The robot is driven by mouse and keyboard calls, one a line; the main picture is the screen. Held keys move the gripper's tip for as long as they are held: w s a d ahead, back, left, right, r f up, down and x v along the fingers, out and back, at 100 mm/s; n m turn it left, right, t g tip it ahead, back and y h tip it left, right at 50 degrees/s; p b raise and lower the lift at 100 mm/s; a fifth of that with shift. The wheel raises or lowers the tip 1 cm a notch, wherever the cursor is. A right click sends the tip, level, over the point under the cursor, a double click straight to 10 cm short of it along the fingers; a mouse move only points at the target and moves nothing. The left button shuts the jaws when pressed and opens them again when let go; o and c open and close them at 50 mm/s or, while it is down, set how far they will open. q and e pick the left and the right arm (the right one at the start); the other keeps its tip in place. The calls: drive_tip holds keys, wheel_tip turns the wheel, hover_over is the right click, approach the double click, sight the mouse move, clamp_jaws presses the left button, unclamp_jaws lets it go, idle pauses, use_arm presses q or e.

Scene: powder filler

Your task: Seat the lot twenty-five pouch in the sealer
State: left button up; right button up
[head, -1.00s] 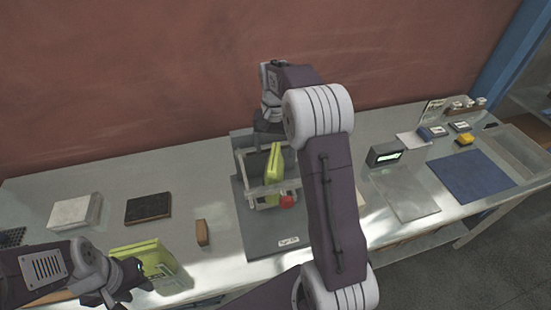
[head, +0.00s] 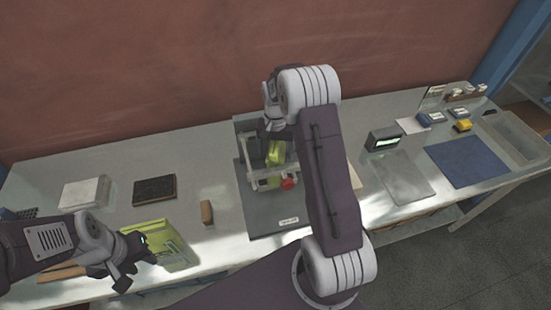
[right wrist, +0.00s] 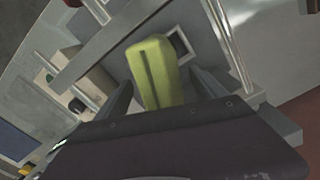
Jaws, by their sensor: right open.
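A yellow-green pouch (head: 275,154) stands inside the clear-framed sealer (head: 262,184), which has a red knob (head: 288,184). I cannot read a lot number on it. My right gripper (head: 276,132) is over the pouch's top, partly hidden by my arm. In the right wrist view, its open fingers (right wrist: 163,88) lie on either side of the pouch (right wrist: 155,70), with gaps showing. My left gripper (head: 138,248) is at the near left edge of a yellow-green tray-like item (head: 172,238). I cannot tell whether it grips that item.
A brown block (head: 207,212), a dark pad (head: 155,190) and a white box (head: 84,192) lie left of the sealer. A small display (head: 383,140), grey plate (head: 402,178) and blue mat (head: 468,163) lie right. An empty bin (head: 515,138) is at the far right.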

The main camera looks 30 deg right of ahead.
drive_tip(key=shift+w+d+f, duration=0.15)
drive_tip(key=shift+w+f, duration=0.05)
drive_tip(key=shift+s+f, duration=0.1)
drive_tip(key=shift+s, duration=0.05)
drive_tip(key=shift+f, duration=0.1)
idle(0.4)
clamp_jaws()
drive_tip(key=shift+r, duration=0.2)
